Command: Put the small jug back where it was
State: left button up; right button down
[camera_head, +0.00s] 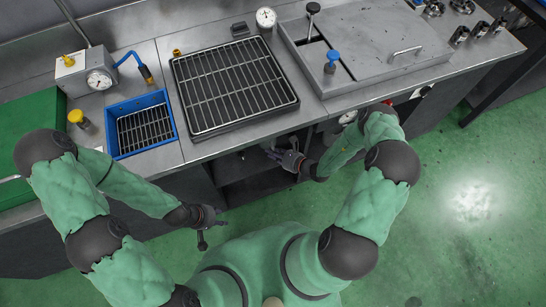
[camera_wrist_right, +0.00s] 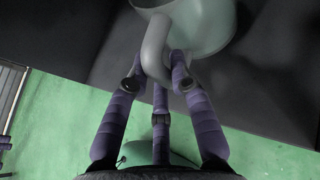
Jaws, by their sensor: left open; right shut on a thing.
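The small jug (camera_wrist_right: 205,22) is pale grey-green and shows at the top of the right wrist view, partly cut off by the frame edge. Its curved handle (camera_wrist_right: 155,48) points toward my right gripper (camera_wrist_right: 163,82), whose purple fingers are shut on the handle. In the head view my right gripper (camera_head: 276,153) reaches in at the open front of the counter, below the grill, and I cannot make out the jug there. My left gripper (camera_head: 206,226) is open and empty, low in front of the counter, apart from it.
A dark shelf space (camera_head: 238,168) opens under the counter's front edge. On top are a barred grill (camera_head: 235,85), a blue basket (camera_head: 167,112), a gauge box (camera_head: 87,75) and a metal lid (camera_head: 385,40). The green floor (camera_head: 450,200) at the right is clear.

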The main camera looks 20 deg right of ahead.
jog(key=shift+w+f+b, duration=0.2)
jog(key=shift+f+b, duration=0.2)
jog(key=shift+f, duration=0.55)
jog(key=shift+w+f+b, duration=0.15)
jog(key=shift+f+b, duration=0.25)
jog(key=shift+f, duration=0.5)
jog(key=shift+f, duration=0.15)
jog(key=c, duration=1.1)
grip_release()
